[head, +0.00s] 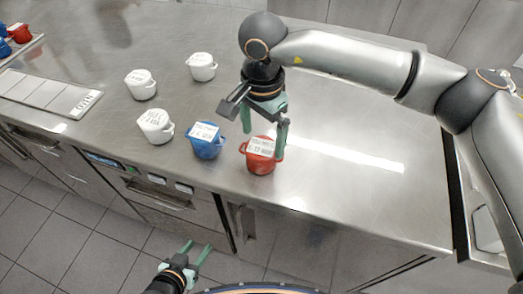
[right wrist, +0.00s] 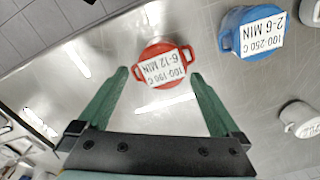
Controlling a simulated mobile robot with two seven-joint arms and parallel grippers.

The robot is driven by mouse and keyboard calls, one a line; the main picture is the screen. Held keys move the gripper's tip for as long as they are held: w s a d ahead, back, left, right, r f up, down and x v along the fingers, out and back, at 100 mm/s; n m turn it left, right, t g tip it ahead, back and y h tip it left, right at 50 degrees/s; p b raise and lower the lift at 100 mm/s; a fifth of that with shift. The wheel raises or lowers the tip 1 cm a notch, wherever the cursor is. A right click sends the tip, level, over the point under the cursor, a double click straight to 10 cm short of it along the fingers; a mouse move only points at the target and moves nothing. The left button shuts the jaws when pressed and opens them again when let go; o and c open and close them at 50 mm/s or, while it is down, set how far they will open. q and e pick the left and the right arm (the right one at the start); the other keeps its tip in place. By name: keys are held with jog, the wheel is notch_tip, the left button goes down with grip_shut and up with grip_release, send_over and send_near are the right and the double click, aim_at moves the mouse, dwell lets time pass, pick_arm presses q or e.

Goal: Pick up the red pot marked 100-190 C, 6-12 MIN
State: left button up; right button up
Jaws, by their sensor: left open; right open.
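The red pot (head: 262,158) stands on the steel counter near its front edge. In the right wrist view the red pot (right wrist: 161,62) has two side handles, and its white label reads 100-190 C, 6-12 MIN. My right gripper (head: 264,138) is open and empty, just above the red pot. In the right wrist view the fingertips (right wrist: 158,73) lie to either side of the pot, apart from it. My left gripper (head: 197,250) is open and empty, low in front of the counter, far from the pot.
A blue pot (head: 207,145) marked 100-250 C, 2-6 MIN stands close to the left of the red pot. Several white pots, one of them nearest (head: 155,127), stand further left. A metal strip panel (head: 50,92) lies at the left. The counter (head: 350,195) right of the red pot is clear.

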aim_at(262, 147)
jog(key=shift+w+a+f+p, duration=0.1)
jog(key=shift+f+p, duration=0.3)
jog(key=shift+f, duration=1.25)
jog(key=shift+w+f+p, duration=0.1)
jog(key=shift+f+p, duration=0.25)
jog(key=shift+f, duration=1.3)
jog(key=c, duration=1.4)
jog(key=shift+r, duration=0.1)
jog(key=shift+r, duration=0.1)
